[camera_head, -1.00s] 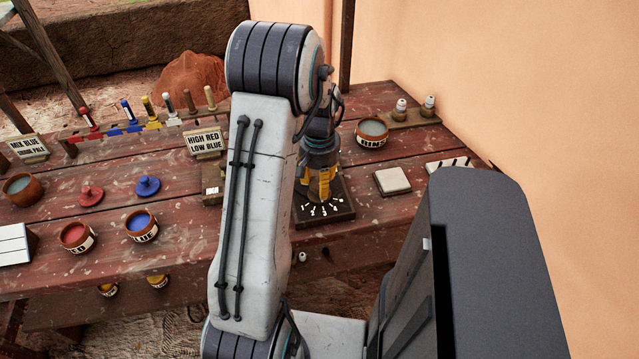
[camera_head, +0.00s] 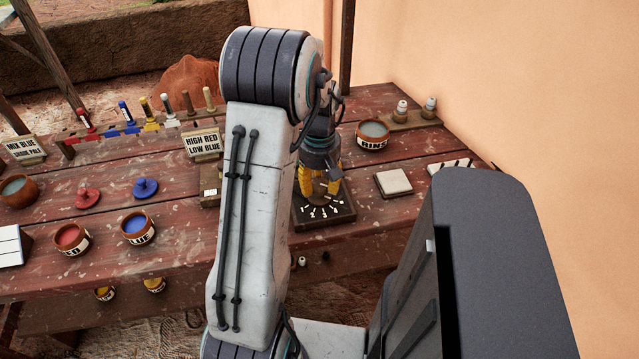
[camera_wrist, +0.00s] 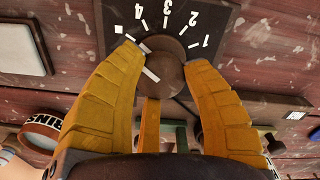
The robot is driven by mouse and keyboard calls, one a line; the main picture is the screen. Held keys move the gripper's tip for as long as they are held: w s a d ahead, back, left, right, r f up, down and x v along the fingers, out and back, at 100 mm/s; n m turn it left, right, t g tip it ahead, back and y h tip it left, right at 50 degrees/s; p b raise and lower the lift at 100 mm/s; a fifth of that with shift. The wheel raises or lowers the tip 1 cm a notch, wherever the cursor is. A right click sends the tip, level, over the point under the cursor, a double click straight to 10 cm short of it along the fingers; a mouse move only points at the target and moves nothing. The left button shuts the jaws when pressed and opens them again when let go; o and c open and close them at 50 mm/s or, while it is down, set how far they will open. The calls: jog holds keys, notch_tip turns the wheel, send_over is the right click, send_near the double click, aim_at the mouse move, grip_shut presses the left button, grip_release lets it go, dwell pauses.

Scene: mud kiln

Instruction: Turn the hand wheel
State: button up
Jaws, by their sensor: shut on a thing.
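The hand wheel (camera_wrist: 168,72) is a round brown disc with a white line on its face. It sits on a dark square dial plate (camera_wrist: 205,22) marked 1 to 4 and with a small white square. In the head view the plate (camera_head: 343,207) lies near the table's front edge. My gripper (camera_wrist: 163,58) reaches down over the plate, its yellow fingers on either side of the wheel and shut on it. It also shows in the head view (camera_head: 319,190), where fingers and wrist partly hide the wheel. I cannot tell which mark the white line matches.
Right of the dial are a pale square tile (camera_head: 393,183) and a rinse bowl (camera_head: 372,134). Left are a HIGH RED LOW BLUE sign (camera_head: 204,143), a red pot (camera_head: 72,239) and a blue pot (camera_head: 138,228). A plaster wall (camera_head: 500,80) rises at right.

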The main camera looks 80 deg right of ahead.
aim_at(319, 184)
jog(key=shift+a+f+n, duration=0.1)
jog(key=shift+n, duration=0.9)
jog(key=o, duration=1.2)
notch_tip(319, 184, up, 12)
jog(key=shift+r, duration=0.1)
dwell(0.6)
